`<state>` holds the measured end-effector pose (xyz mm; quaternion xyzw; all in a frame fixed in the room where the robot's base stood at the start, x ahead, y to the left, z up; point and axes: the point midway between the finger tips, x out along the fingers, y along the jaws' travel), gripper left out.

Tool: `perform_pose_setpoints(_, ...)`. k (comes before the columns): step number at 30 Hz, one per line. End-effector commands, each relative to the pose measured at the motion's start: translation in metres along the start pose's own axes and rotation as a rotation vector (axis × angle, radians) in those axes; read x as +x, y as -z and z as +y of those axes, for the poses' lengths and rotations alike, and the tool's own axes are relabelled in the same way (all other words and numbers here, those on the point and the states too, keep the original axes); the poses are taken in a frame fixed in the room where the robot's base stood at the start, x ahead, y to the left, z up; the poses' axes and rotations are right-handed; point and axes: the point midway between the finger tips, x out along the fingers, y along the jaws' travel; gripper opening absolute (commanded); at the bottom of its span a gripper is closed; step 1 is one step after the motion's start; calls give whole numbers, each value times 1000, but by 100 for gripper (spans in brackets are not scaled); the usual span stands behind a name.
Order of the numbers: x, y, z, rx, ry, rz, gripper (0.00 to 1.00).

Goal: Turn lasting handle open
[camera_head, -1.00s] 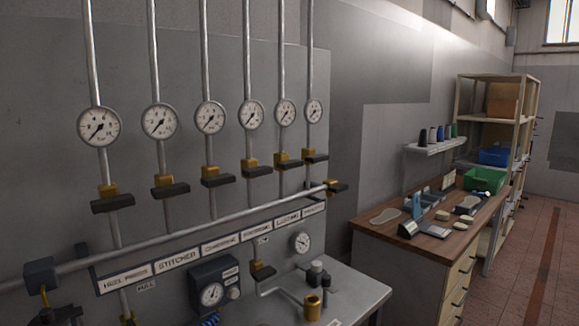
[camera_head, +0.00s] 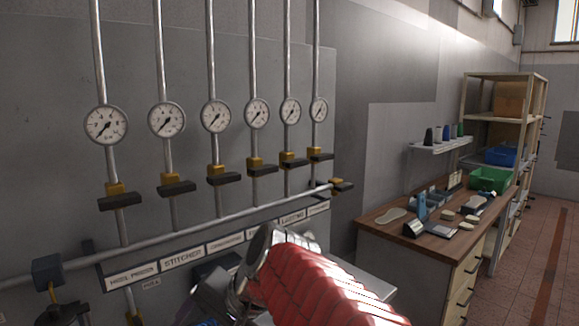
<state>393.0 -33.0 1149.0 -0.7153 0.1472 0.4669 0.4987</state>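The lasting handle (camera_head: 295,162) is a dark lever on a brass valve body, fifth from the left in a row of valves. It lies crosswise to its vertical pipe. The LASTING label (camera_head: 292,217) is on the strip below it, and its round gauge (camera_head: 290,111) is above. My arm, in a red ribbed sleeve, comes up from the bottom middle. Grey metal parts at its end, likely my gripper (camera_head: 207,297), are low and left of the handle, apart from it. The fingers cannot be made out, so its opening is unclear.
Similar valve handles sit close on both sides, such as the fourth (camera_head: 260,170) and sixth (camera_head: 320,155). A sloping horizontal pipe (camera_head: 215,225) runs below them. A wooden-topped workbench (camera_head: 400,238) stands at right, with a shelf rack (camera_head: 500,120) behind. Red floor is open at far right.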

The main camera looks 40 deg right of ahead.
Motion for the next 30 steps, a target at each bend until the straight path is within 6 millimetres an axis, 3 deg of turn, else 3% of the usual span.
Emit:
perform_pose_setpoints(9, -31, 114, -46, 667, 261, -54, 81)
perform_pose_setpoints(15, -68, 201, -54, 1042, 467, -112, 81)
perform_pose_setpoints(20, -111, 275, -45, 1310, 659, -176, 81)
perform_pose_setpoints(24, -156, 339, -23, 1512, 843, -248, 81)
perform_pose_setpoints(27, -189, 374, -4, 1618, 963, -303, 81)
perform_pose_setpoints(30, -213, 398, 12, 1684, 1052, -348, 81)
